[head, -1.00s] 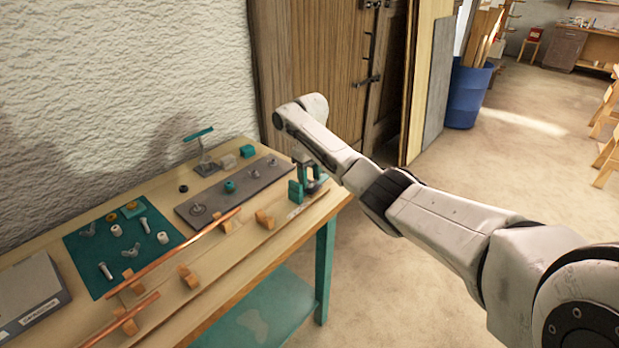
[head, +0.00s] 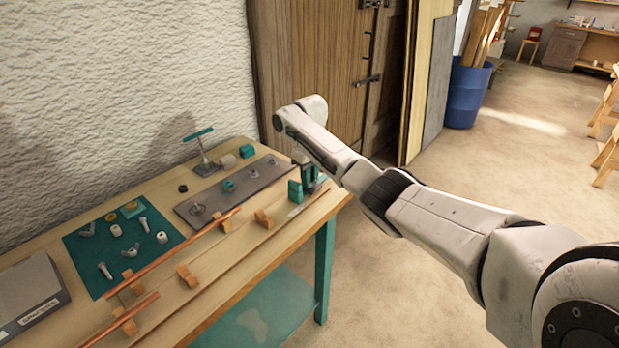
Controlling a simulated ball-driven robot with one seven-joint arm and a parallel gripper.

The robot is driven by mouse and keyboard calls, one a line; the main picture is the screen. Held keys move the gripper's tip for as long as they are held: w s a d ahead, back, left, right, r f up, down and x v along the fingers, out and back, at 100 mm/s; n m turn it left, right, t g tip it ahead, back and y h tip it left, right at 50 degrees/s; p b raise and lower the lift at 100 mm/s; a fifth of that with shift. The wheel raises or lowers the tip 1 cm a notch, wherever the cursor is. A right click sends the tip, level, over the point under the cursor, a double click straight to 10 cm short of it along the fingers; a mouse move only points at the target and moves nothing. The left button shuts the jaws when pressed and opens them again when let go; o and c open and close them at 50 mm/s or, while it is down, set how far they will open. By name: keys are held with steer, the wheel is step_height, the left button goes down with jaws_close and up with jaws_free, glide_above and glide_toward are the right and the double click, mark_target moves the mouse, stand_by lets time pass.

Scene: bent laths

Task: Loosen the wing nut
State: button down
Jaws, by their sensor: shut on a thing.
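My gripper (head: 310,180) points down at the right end of the workbench, beneath the end link of my arm. It is shut on the wing nut, which is too small and covered to make out between the fingers. A green block (head: 295,191) stands upright just left of the gripper, at the end of the laths. Two loose silver wing nuts, one at the left (head: 88,230) and one nearer the front (head: 130,250), lie on the green mat (head: 90,268), well away from the gripper.
A grey plate (head: 245,186) with several fittings lies behind the copper-coloured rod (head: 190,239) on wooden blocks. A small stand (head: 205,163) with a teal top rises at the back. A grey box (head: 32,290) is at the left. The floor right of the workbench (head: 260,262) is clear.

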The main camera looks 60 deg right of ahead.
steer(key=shift+p, duration=0.35)
steer(key=shift+a+r+m+p, duration=0.1)
steer(key=shift+r+m+p, duration=0.05)
steer(key=shift+m+p, duration=1.6)
steer(key=shift+m, duration=1.55)
steer(key=c, duration=1)
jaws_free()
step_height(320, 180, up, 10)
steer(key=shift+r+b, duration=0.25)
steer(key=shift+b, duration=0.05)
